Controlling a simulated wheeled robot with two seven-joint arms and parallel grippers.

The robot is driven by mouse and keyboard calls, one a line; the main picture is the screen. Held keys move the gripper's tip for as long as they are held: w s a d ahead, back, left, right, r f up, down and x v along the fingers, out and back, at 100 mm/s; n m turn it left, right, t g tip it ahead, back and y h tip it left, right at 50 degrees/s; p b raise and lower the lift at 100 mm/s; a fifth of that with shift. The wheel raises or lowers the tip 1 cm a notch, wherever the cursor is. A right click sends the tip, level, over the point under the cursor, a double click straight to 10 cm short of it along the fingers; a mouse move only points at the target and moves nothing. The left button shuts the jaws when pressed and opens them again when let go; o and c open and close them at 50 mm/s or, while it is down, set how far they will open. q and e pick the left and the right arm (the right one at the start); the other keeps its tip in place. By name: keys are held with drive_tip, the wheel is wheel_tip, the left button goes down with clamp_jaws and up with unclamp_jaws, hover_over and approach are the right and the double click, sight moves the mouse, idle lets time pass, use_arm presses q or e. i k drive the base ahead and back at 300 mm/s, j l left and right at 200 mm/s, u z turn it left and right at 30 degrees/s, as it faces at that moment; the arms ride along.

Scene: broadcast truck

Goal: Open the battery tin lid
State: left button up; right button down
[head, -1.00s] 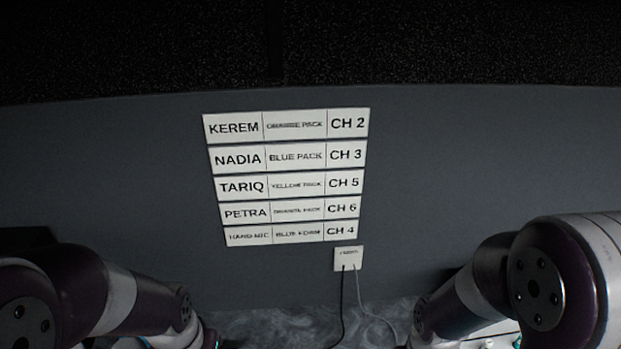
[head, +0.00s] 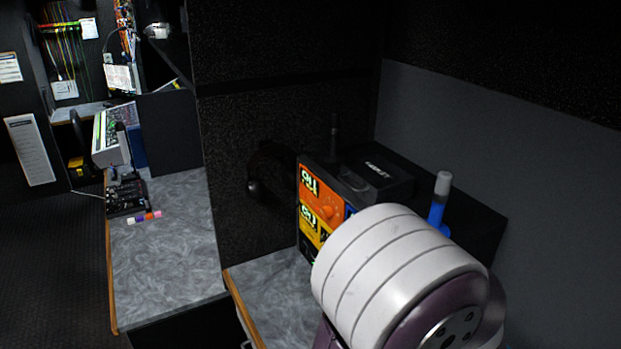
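I cannot make out a battery tin or its lid in the head view. A link of my own arm, white and dark purple, fills the lower right and hides part of the counter behind it. Neither of my grippers shows, so I cannot see whether they are open or hold anything.
A grey counter (head: 165,262) runs along the left, with a mixer (head: 124,196) and small coloured pieces (head: 146,217) on it. Orange and yellow packs (head: 322,205) and a blue handheld microphone (head: 438,203) stand at the right. Dark floor (head: 45,260) is clear at far left.

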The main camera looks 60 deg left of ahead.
sight(378, 176)
drive_tip(key=u, duration=2.05)
drive_tip(key=l, duration=0.1)
